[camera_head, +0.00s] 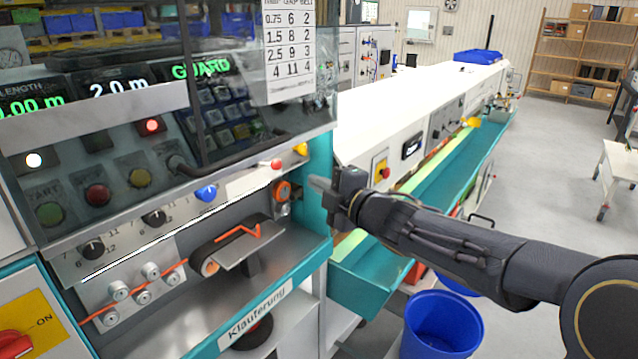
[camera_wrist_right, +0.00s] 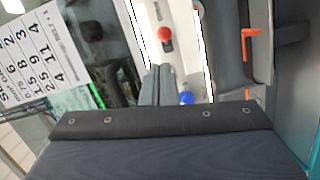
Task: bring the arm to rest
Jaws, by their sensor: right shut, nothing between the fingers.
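My right gripper (camera_head: 322,187) reaches in from the right in the head view, at the right end of the machine's control panel. Its fingers point left toward the panel and seem free of it; the exact gap cannot be told. In the right wrist view the two fingers (camera_wrist_right: 158,85) lie together with nothing between them. A red ball knob (camera_head: 276,164) is left of the fingertips; it also shows in the right wrist view (camera_wrist_right: 165,33). A blue knob (camera_head: 206,193) sits further left on the panel. My left gripper is not in view.
The cable machine (camera_head: 285,262) fills the left, with an orange cable (camera_head: 240,232) on its lower shelf. A long white-topped bench with a teal trough (camera_head: 440,190) runs behind my right arm. A blue bin (camera_head: 440,325) stands below the arm. The floor at right is open.

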